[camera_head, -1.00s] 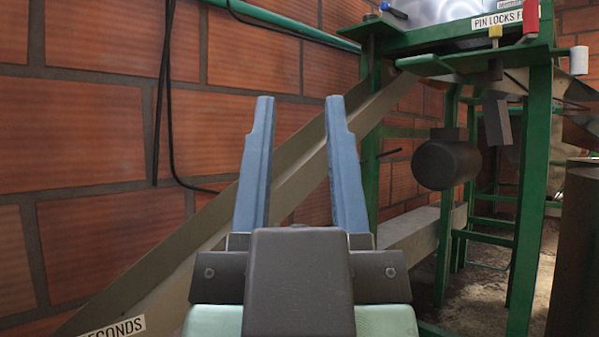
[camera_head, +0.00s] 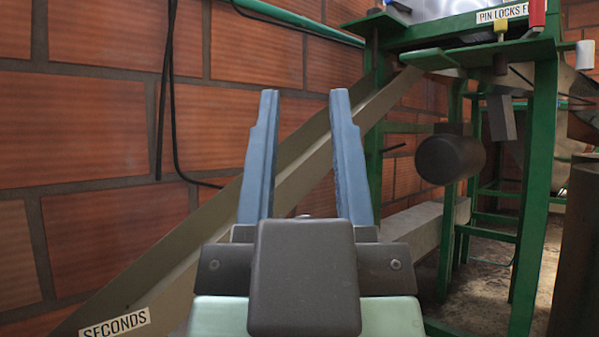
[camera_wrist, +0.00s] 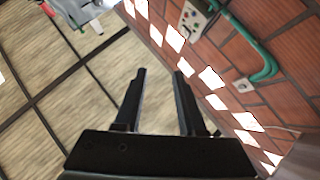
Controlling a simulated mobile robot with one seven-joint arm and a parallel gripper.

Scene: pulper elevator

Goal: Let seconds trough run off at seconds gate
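My gripper (camera_head: 305,155) is open and empty, its two blue fingers apart and pointing up and forward in the head view. The wrist view also shows the gripper (camera_wrist: 160,75) with nothing between its fingers. Behind it, a sloping trough (camera_head: 225,230) runs from the green frame down to the lower left. A label reading "SECONDS" (camera_head: 115,324) is on its lower end, at the picture's bottom edge. The gripper hides part of the trough. I cannot make out a seconds gate in these frames.
A green machine frame (camera_head: 530,200) stands at the right, with a "PIN LOCKS" label, a red handle (camera_head: 538,12) and a yellow handle (camera_head: 501,30). A dark cylinder (camera_head: 450,158) is mounted on it. A brick wall (camera_head: 90,130) with a hanging black cable (camera_head: 165,90) closes off the left.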

